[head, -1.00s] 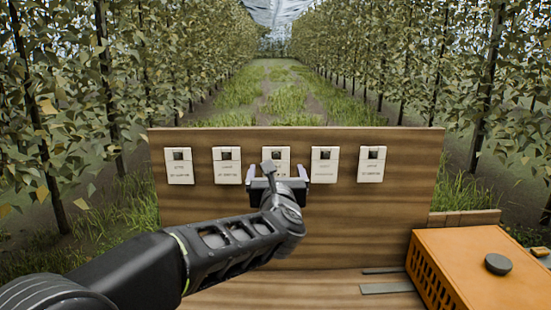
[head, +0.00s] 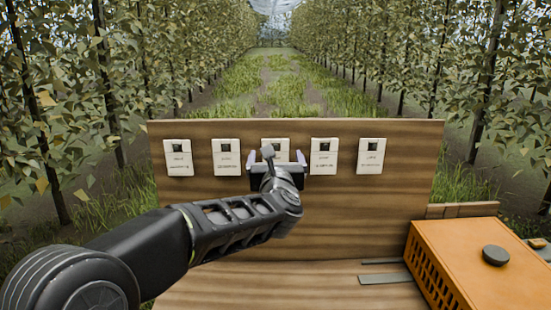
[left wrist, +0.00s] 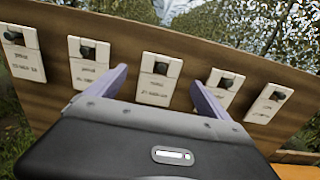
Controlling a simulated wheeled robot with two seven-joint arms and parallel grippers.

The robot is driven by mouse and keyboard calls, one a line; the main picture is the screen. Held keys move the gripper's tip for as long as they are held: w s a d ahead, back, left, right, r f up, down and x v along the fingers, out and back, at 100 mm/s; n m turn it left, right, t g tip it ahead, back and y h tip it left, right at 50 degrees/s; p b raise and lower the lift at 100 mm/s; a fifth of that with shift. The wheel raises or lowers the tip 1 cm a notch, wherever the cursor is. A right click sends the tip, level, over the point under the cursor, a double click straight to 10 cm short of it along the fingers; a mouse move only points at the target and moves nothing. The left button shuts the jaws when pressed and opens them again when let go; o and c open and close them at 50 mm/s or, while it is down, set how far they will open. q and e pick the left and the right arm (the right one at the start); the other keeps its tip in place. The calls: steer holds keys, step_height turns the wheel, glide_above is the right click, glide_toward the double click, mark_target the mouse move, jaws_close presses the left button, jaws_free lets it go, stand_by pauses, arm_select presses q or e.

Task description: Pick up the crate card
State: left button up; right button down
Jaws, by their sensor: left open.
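Several white cards with dark squares and small print hang in a row on an upright wooden board (head: 300,220). The middle card (head: 275,143) is partly hidden behind my left gripper (head: 278,163) in the head view. In the left wrist view, the middle card (left wrist: 157,80) shows between the two spread fingers of my left gripper (left wrist: 157,90). The fingers are open and hold nothing; I cannot tell whether they touch the card. The other cards hang at either side, such as the right one (head: 323,156) and the left one (head: 227,157). My right gripper is not in view.
An orange crate (head: 460,245) with a dark round knob (head: 495,255) on top stands at the front right. Flat grey strips (head: 385,279) lie on the wooden surface beside it. Leafy tree rows and a grassy lane (head: 275,80) lie behind the board.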

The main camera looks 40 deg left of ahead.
mark_target(276, 149)
arm_select(q)
steer(key=p+x, duration=0.2)
steer(key=x, duration=0.3)
steer(key=shift+w+a+p, duration=0.1)
steer(key=shift+p, duration=0.2)
steer(key=shift+c, duration=0.4)
steer(key=c, duration=1.3)
steer(key=shift+c, duration=0.2)
steer(key=shift+r+b, duration=0.15)
steer(key=shift+b, duration=0.25)
steer(key=shift+r, duration=0.1)
steer(key=b+v, duration=0.4)
steer(key=v, duration=1.4)
